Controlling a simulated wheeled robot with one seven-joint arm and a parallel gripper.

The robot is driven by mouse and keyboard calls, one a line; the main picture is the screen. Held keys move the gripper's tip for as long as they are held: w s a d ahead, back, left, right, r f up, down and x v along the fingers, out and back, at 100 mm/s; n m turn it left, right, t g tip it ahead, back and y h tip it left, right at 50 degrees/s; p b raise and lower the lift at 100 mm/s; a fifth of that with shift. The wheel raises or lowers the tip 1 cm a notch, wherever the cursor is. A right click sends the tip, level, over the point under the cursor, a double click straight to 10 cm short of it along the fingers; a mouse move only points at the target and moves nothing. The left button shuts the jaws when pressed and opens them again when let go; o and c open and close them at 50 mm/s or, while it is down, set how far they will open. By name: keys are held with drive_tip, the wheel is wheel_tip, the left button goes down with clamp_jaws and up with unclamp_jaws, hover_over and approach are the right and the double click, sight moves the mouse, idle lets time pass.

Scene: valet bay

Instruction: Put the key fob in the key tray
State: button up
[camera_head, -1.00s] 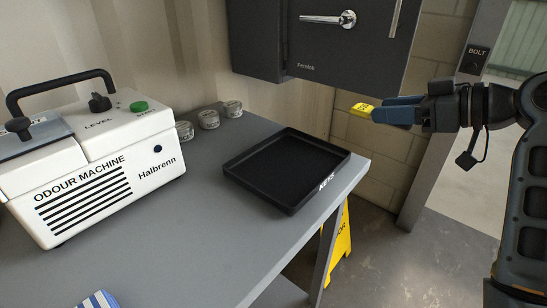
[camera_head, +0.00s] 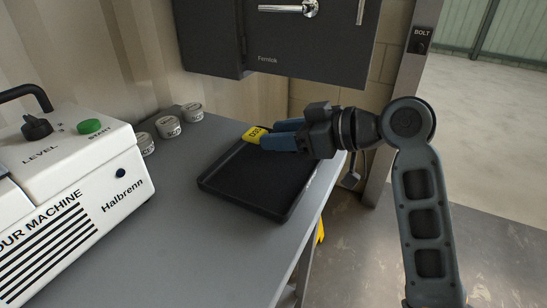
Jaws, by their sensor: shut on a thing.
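The black key tray (camera_head: 249,207) lies on the grey bench near its right edge and looks empty. Its lettering, seen earlier on the front rim, does not show clearly now. My gripper (camera_head: 268,139) is shut on a yellow tag with dark marks (camera_head: 254,134), which sticks out beyond the blue fingertips. I take it to be the key fob or its tag; the rest is hidden by the fingers. In the picture the tag overlaps the tray's far part. It seems to be above the tray, but its height is hard to tell.
A white odour machine (camera_head: 70,195) stands on the left of the bench (camera_head: 178,262). Several small tins (camera_head: 167,127) stand behind it. A dark cabinet (camera_head: 320,45) with a handle hangs above the tray's far side. A bolt switch (camera_head: 420,42) is on the post at right.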

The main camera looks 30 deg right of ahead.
sight(274, 170)
drive_tip(key=shift+s+a+f, duration=0.1)
drive_tip(key=shift+a+f, duration=0.35)
drive_tip(key=shift+a, duration=0.3)
drive_tip(key=shift+f, duration=2.05)
drive_tip(key=shift+f, duration=0.15)
drive_tip(key=o, duration=1.1)
drive_tip(key=shift+c, duration=0.2)
